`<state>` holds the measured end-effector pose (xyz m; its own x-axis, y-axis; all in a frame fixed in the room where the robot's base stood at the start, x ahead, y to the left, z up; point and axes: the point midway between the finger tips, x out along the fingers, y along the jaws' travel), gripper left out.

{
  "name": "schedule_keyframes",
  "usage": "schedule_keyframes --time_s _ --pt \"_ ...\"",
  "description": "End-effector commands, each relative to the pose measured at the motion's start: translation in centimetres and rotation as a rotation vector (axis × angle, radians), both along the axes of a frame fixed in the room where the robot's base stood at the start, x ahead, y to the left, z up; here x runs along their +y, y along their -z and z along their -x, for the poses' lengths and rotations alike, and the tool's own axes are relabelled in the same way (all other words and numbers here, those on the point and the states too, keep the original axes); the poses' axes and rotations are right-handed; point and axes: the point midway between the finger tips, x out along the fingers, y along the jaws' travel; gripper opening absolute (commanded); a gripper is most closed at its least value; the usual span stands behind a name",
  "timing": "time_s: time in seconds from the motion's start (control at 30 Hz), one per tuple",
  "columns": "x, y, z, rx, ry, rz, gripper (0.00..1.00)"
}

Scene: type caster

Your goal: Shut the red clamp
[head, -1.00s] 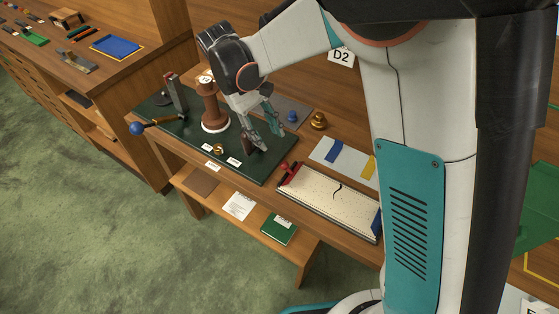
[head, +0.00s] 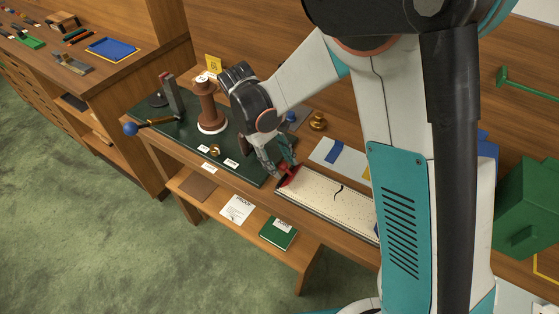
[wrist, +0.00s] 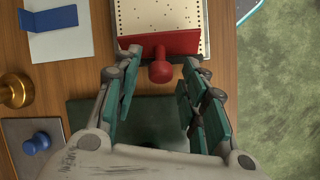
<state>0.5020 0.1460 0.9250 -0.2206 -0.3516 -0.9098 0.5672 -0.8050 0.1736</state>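The red clamp (wrist: 158,45) lies across the near end of a pale perforated board (wrist: 185,12) in the wrist view, with a round red knob (wrist: 161,72) sticking out toward my gripper. My gripper (wrist: 160,88) is open, its teal fingers on either side of the knob with gaps on both sides and nothing between them but the knob. In the head view my gripper (head: 279,172) is over the left end of the board (head: 325,201), and the red clamp (head: 287,182) shows partly behind the fingers. Whether the clamp is raised or flat is hard to tell.
A dark green base (head: 180,132) with a brown spool (head: 209,108) and a blue-knobbed lever (head: 131,128) stands left of the board. A brass knob (head: 318,121) and a sheet with a blue strip (head: 333,152) are behind it. The lower shelf holds a green book (head: 278,233).

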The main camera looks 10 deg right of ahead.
Motion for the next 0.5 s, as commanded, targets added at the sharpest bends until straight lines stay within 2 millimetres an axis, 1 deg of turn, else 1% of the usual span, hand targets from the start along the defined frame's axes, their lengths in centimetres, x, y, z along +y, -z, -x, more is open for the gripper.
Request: schedule_keyframes --time_s 0.03,0.07,0.1,0.17,0.5 --pt "0.0 -0.01 0.0 0.0 0.0 0.0 0.28" --pt "0.0 -0.01 0.0 0.0 0.0 0.0 0.21" --pt "0.0 -0.01 0.0 0.0 0.0 0.0 0.12" --pt "0.01 -0.02 0.0 0.0 0.0 0.0 0.0" --pt "-0.1 -0.12 0.07 -0.012 0.0 -0.016 0.0"
